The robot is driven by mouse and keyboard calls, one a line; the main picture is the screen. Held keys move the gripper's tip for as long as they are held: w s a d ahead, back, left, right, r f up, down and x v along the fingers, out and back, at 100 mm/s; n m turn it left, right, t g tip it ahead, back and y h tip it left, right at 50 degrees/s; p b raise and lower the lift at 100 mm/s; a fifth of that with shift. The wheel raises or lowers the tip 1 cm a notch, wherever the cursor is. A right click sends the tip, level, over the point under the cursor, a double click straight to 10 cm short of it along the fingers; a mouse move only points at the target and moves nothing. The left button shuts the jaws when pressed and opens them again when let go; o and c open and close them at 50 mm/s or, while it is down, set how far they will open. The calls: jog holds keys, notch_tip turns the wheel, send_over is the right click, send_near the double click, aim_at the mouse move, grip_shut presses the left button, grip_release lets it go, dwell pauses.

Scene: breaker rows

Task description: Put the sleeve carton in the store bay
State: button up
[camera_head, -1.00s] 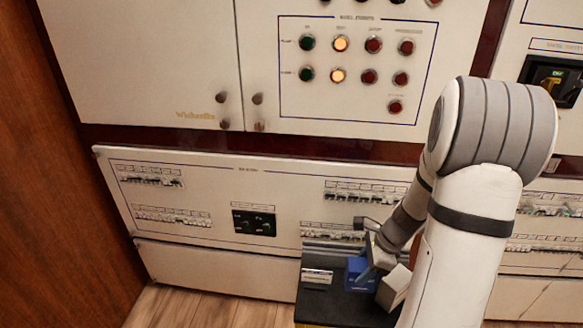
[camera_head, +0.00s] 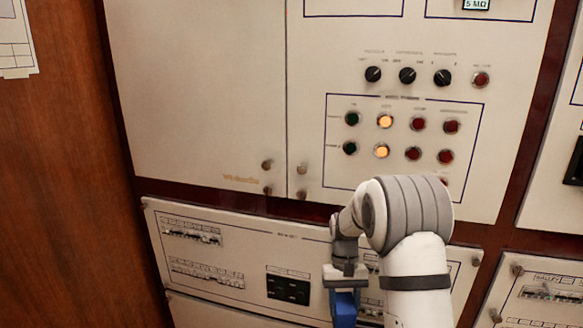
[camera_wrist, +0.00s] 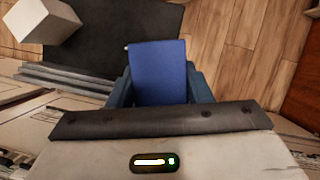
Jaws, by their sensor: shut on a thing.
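A blue carton, which I take to be the sleeve carton, (camera_wrist: 157,68) is held between the two fingers of my gripper (camera_wrist: 159,92) in the wrist view. In the head view, the blue carton (camera_head: 345,308) hangs below my gripper (camera_head: 345,284), in front of the lower breaker panel. The gripper is shut on it. The carton's lower end is cut off by the head view's bottom edge. I cannot make out the store bay in either view now.
In the wrist view a pale box (camera_wrist: 44,20) stands on a dark surface (camera_wrist: 107,35) at upper left. Wooden floor (camera_wrist: 235,50) lies to the right. In the head view the breaker panel (camera_head: 240,262) and cabinet doors (camera_head: 200,90) stand close behind the arm; a wooden wall (camera_head: 65,170) is at left.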

aim_at(346, 313)
jog(key=shift+s+r+p, duration=0.35)
jog(key=shift+r+p, duration=0.55)
jog(key=shift+p, duration=1.2)
jog(key=shift+s+r+p, duration=0.3)
jog(key=shift+r+p, duration=0.55)
jog(key=shift+p, duration=1.2)
jog(key=s+p, duration=0.1)
jog(key=p, duration=0.3)
jog(key=shift+r, duration=0.4)
jog(key=shift+f, duration=0.15)
jog(key=shift+a, duration=0.1)
